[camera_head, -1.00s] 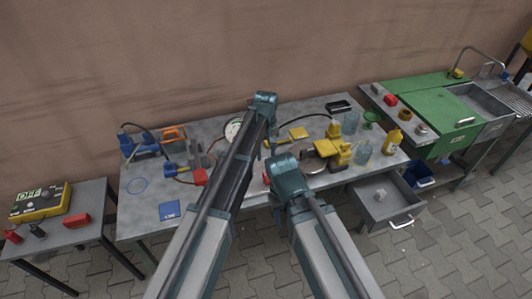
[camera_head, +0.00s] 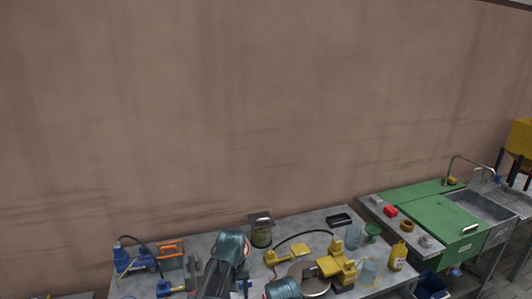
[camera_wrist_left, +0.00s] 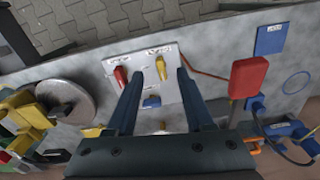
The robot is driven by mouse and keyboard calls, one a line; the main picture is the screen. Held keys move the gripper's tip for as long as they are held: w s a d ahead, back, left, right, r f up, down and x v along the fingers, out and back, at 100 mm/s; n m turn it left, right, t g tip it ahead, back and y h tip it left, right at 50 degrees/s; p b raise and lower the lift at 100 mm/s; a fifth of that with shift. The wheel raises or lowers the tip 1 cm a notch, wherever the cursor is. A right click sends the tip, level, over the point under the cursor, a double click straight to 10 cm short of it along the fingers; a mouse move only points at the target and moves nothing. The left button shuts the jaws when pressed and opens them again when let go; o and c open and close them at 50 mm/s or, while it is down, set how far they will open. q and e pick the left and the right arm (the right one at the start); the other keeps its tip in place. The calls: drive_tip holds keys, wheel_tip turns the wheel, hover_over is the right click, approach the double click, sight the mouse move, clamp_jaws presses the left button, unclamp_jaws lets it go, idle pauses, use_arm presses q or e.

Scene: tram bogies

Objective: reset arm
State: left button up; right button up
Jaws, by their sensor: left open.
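The task names no object, only my arms. In the head view my left arm (camera_head: 229,252) reaches up from the bottom edge over the grey workbench (camera_head: 208,242). In the left wrist view my left gripper (camera_wrist_left: 160,72) points down at the bench with its two dark blue fingers spread. A light grey panel (camera_wrist_left: 110,64) with red and yellow handles shows beneath and between the fingers; nothing is visibly held. My right arm (camera_head: 284,288) shows only as a teal joint at the bottom edge. My right gripper is out of view.
A metal disc (camera_wrist_left: 65,101) and a red block (camera_wrist_left: 248,78) flank the left gripper in the wrist view. A green-topped sink unit (camera_head: 430,222) stands at right.

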use_arm(q)
drive_tip(key=s+a+m, duration=0.2)
drive_tip(key=s+a, duration=0.6)
drive_tip(key=s, duration=0.5)
drive_tip(key=s+d+m+y, duration=0.1)
drive_tip(key=s+d+m, duration=0.3)
drive_tip(key=d, duration=0.7)
drive_tip(key=shift+s+g, duration=0.3)
drive_tip(key=shift+s, duration=0.1)
